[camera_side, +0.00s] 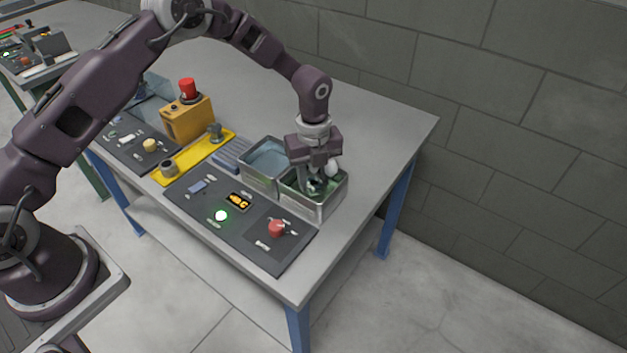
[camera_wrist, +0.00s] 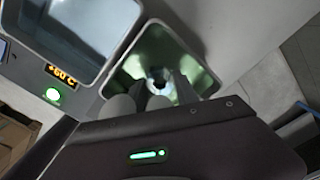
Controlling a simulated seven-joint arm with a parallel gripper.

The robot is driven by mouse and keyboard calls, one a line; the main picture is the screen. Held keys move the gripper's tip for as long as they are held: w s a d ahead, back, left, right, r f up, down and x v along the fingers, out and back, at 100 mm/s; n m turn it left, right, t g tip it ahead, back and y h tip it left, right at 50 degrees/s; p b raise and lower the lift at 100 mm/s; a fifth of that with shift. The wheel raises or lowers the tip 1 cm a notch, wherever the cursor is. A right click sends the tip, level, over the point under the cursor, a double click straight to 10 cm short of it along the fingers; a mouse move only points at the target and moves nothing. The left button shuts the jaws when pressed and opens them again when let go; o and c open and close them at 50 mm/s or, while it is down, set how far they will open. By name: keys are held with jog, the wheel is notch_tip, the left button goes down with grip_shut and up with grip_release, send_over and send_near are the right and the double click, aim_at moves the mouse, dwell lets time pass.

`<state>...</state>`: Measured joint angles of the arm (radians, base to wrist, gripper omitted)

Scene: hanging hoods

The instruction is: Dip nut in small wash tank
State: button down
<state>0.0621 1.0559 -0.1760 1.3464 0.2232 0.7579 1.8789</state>
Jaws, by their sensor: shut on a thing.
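The small wash tank (camera_side: 325,207) is a metal box with a green inside, at the right of the tank pair; it also shows in the wrist view (camera_wrist: 205,62). My gripper (camera_side: 317,186) points down into this tank, with its fingertips below the rim. In the wrist view my gripper (camera_wrist: 158,88) is shut on the nut (camera_wrist: 157,76), a small grey ring-like piece between the fingertips. The nut is over or inside the green tank; whether it touches the liquid cannot be told. The fingers partly hide it.
A larger tank (camera_side: 265,161) with bluish liquid stands directly left. In front is a dark panel with a lit green button (camera_side: 221,215), a display (camera_side: 238,202) and a red knob (camera_side: 277,228). A yellow box (camera_side: 188,120) with a red button stands further left. The table's right end is clear.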

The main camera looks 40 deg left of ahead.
jog(key=shift+f, duration=0.25)
dwell(0.7)
dwell(0.5)
notch_tip(320, 180, up, 8)
jog(key=shift+r, duration=0.25)
dwell(0.5)
jog(key=shift+a, duration=0.15)
dwell(1.0)
